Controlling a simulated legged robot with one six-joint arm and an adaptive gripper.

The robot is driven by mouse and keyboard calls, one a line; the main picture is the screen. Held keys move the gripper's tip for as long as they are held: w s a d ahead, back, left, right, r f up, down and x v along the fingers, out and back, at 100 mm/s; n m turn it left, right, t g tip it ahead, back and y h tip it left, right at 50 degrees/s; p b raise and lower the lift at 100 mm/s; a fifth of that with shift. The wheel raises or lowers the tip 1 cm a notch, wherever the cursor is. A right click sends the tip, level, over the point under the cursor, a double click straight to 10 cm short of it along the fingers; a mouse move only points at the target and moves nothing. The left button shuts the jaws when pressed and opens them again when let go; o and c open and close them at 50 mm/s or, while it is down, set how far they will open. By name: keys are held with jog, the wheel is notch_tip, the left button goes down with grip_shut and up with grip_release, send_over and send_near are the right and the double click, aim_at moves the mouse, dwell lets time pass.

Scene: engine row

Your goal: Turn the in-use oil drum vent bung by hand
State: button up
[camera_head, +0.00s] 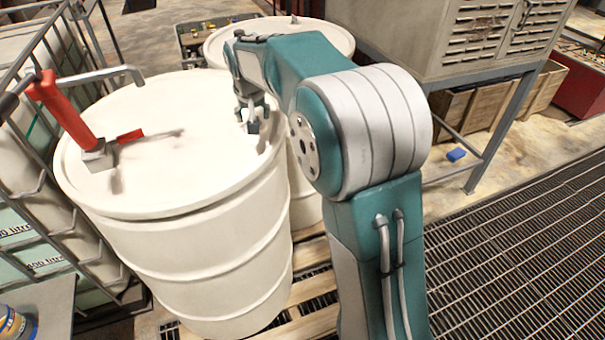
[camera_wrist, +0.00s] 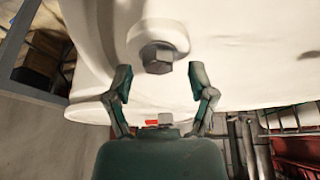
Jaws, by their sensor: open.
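The near white oil drum (camera_head: 160,190) stands upright with a red hand pump (camera_head: 62,112) on the left of its lid. My gripper (camera_head: 254,118) is over the right part of that lid, pointing down. In the wrist view a grey hex-headed bung (camera_wrist: 158,58) sits on a round white boss on the lid. My gripper (camera_wrist: 162,80) is open there, with one finger on each side below the bung. The fingers look apart from the bung, and nothing is between them. In the head view the bung is hidden by my gripper.
A second white drum (camera_head: 335,40) stands behind, partly covered by my arm. A caged tank (camera_head: 35,150) is close on the left. A grey cabinet (camera_head: 450,45) on a metal frame is at the back right. Grated floor (camera_head: 530,230) on the right is clear.

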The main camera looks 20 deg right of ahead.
jog(key=n+y, duration=0.1)
jog(key=n, duration=0.2)
jog(key=n+y, duration=0.1)
jog(key=n, duration=0.2)
jog(key=shift+d+n+y, duration=0.2)
jog(key=shift+n+y, duration=0.1)
jog(key=shift+n, duration=0.1)
jog(key=n+g+y, duration=0.1)
jog(key=n, duration=0.2)
jog(key=n+g, duration=0.1)
jog(key=n, duration=0.2)
jog(key=shift+w+d+n+y, duration=0.15)
jog(key=shift+n+y, duration=0.15)
jog(key=shift+y, duration=0.1)
jog(key=shift+r+n, duration=0.15)
jog(key=shift+n, duration=0.25)
jog(key=v, duration=1.1)
jog(key=s+a+f+m+t+h, duration=0.1)
jog(key=s+m, duration=0.4)
jog(key=s, duration=0.9)
jog(key=s+a+f+m+t+h, duration=0.1)
jog(key=s+m, duration=0.4)
jog(key=s, duration=0.8)
jog(key=shift+s+a+f+h, duration=0.4)
jog(key=shift+a+f+h, duration=0.1)
jog(key=shift+a+f, duration=0.25)
